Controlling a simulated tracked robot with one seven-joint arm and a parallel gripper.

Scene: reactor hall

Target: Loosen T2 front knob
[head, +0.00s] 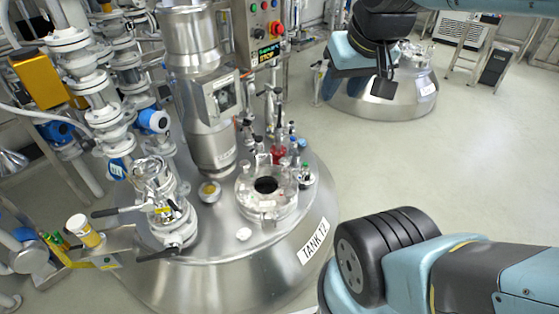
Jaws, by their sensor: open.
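Tank T2 (225,285) is a broad steel vessel at centre left, with a "TANK T2" label on its right flank. On its top is a round, clear-rimmed port (267,196) with a dark centre. Small fittings stand around this port, but I cannot tell for sure which one is the front knob. My gripper (360,84) is in the upper right, with dark fingers pointing down. It is open and empty, well apart from the port.
A steel column (203,95) rises behind the port. A control box (261,32) with a red button stands at the back. Valves and pipes (78,60) crowd the left. Another steel tank (385,100) stands beyond my gripper. The floor (440,165) at right is clear.

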